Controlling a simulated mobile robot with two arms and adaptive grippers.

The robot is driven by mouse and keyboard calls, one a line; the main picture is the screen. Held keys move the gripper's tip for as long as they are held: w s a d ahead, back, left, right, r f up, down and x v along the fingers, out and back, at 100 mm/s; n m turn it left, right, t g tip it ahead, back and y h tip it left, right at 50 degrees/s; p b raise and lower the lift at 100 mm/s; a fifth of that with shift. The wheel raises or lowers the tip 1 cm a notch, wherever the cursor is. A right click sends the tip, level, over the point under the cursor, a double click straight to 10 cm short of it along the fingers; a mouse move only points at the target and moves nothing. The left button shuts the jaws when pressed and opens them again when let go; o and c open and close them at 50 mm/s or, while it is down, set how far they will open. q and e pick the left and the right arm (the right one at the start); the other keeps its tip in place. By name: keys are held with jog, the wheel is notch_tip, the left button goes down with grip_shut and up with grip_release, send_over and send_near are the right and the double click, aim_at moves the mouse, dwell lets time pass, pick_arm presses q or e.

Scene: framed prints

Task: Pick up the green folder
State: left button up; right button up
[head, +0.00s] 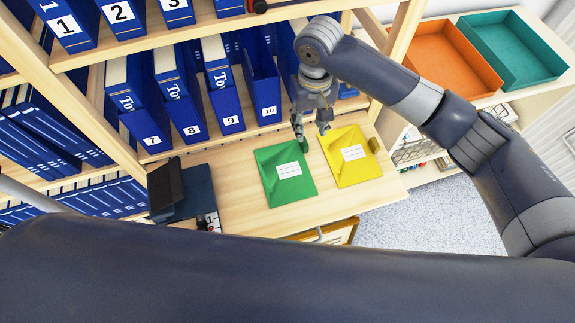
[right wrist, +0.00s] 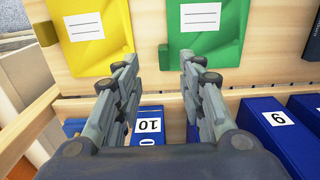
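The green folder (head: 275,179) lies flat on the wooden desk top, with a white label on it. In the right wrist view the green folder (right wrist: 208,45) is at the top, right of centre. My right gripper (head: 312,130) is above the back edge of the desk, behind the folders. In the right wrist view my right gripper (right wrist: 158,62) is open, with nothing between its fingers. Its right fingertip overlaps the green folder's edge in the picture; I cannot tell whether it touches. My left gripper is not in view.
A yellow folder (head: 347,172) lies right of the green one. Numbered blue binders (head: 225,111) fill the shelf behind. A dark box-like object (head: 185,195) is at the desk's left. Orange (head: 450,60) and teal (head: 510,45) trays sit at the right. Bare desk (head: 245,205) shows left of the green folder.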

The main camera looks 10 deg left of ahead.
aim_at(305, 145)
jog(key=f, duration=0.5)
jog(key=f+p, duration=0.1)
jog(key=f, duration=0.2)
jog(key=shift+a+f, duration=0.2)
jog(key=shift+a, duration=0.05)
grip_shut()
